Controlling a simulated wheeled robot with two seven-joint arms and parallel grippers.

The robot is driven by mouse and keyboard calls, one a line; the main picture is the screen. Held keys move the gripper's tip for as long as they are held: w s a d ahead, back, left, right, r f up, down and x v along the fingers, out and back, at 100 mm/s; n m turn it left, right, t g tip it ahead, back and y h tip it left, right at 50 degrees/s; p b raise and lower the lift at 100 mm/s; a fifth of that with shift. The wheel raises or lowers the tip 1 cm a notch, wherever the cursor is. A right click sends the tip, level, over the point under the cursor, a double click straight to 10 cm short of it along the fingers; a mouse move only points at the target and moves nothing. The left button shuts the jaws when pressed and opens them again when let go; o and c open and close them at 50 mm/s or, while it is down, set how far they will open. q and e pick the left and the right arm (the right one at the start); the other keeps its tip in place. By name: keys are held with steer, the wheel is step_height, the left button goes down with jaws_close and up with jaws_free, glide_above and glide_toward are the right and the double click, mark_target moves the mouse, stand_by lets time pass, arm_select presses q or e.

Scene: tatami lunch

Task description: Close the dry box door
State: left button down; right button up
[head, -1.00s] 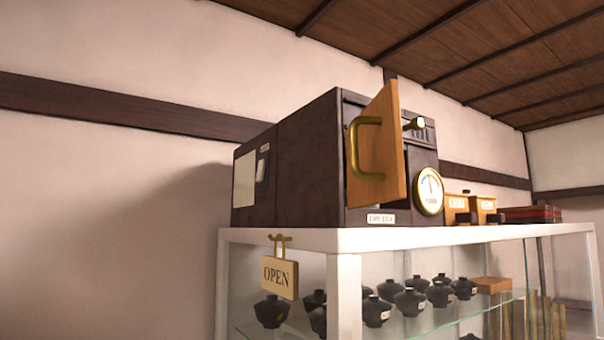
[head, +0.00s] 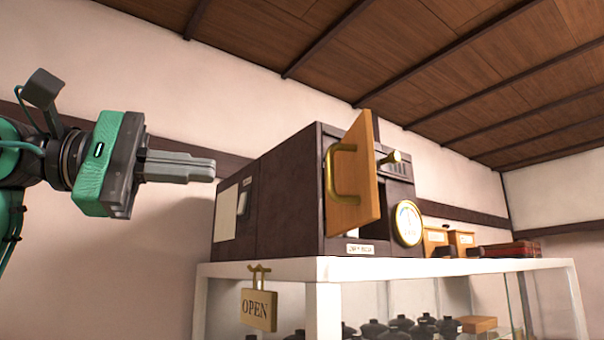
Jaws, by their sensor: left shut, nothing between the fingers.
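The dry box (head: 285,200) is a dark brown cabinet on top of a white-framed glass display case. Its wooden door (head: 364,180) stands open, swung out toward me, with a brass handle (head: 333,175) on its outer face. Part of the dark opening shows to the right of the door. My left gripper (head: 212,171) is at the left, shut and empty, its fingers pointing right. In the picture its tips lie just left of the dry box, clear of the door and handle. My right gripper is not in view.
The white display case (head: 262,269) holds several dark lidded bowls, and an OPEN sign (head: 258,310) hangs on it. A round gauge (head: 407,223) is on the box front. Small wooden boxes (head: 461,242) and a red box (head: 510,249) stand to the right.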

mark_target(332, 183)
arm_select(q)
steer(key=s+r+m+t, duration=0.1)
steer(key=s, duration=0.3)
steer(key=p+x, duration=0.5)
steer(key=x, duration=0.9)
steer(key=shift+w+a+f+y, duration=0.2)
steer(key=shift+w+f+y, duration=0.05)
steer(key=shift+w+y, duration=0.1)
steer(key=shift+t, duration=0.4)
